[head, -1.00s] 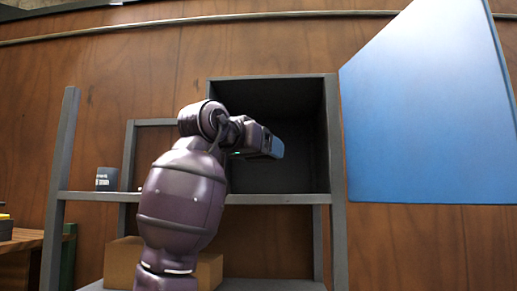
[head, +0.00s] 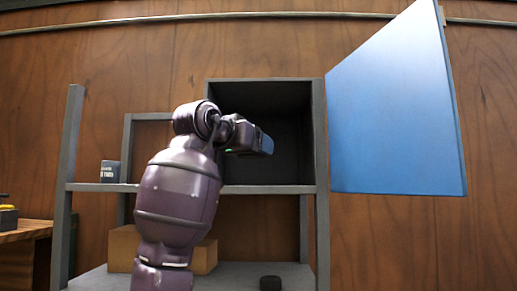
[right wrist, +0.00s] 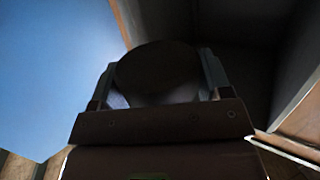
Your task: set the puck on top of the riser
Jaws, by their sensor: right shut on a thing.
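My right gripper (head: 266,145) is raised in front of the open dark cabinet (head: 300,187). In the right wrist view its two fingers (right wrist: 158,82) are shut on a dark round disc, which looks like the puck (right wrist: 155,65). In the head view the puck cannot be made out against the dark cabinet. A tan block (head: 124,247), possibly the riser, sits on the lower shelf, partly hidden behind my arm. A short dark cylinder (head: 270,283) stands on the lower shelf to its right. My left gripper is not in view.
The blue cabinet door (head: 395,110) stands wide open at the right. A grey post (head: 68,180) edges the rack. The lower shelf (head: 235,275) has bare room right of the block.

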